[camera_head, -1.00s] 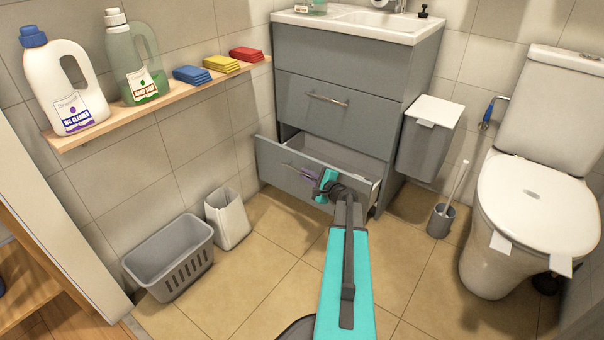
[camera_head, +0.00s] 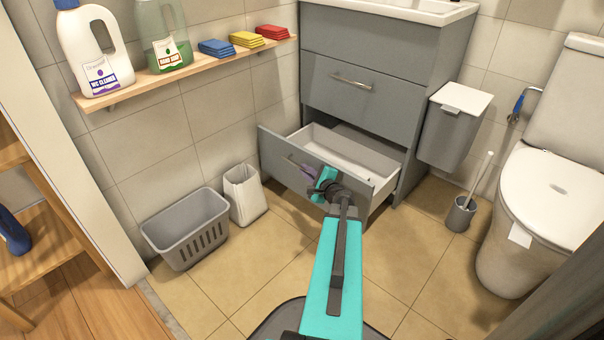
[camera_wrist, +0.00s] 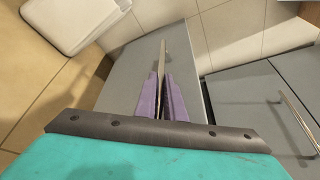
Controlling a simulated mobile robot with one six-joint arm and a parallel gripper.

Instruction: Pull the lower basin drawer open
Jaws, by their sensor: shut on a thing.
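The lower basin drawer (camera_head: 345,190) stands open from the grey cabinet (camera_head: 315,45), and its light, empty-looking inside shows. Its grey front also fills the middle of the wrist view (camera_wrist: 132,78). My gripper (camera_head: 308,172) is at the bar handle on the drawer front. In the wrist view its purple fingers (camera_wrist: 161,100) are closed on the metal handle (camera_wrist: 162,55), which sticks out beyond them. The gripped part of the handle is hidden between the fingers. The upper drawer (camera_head: 350,85) is shut.
A grey basket (camera_head: 187,228) and a white bin (camera_head: 245,195) stand on the floor left of the drawer. A lidded grey bin (camera_head: 452,130), a toilet brush (camera_head: 460,212) and the toilet (camera_head: 540,215) are on the right. Tiled floor is clear in front.

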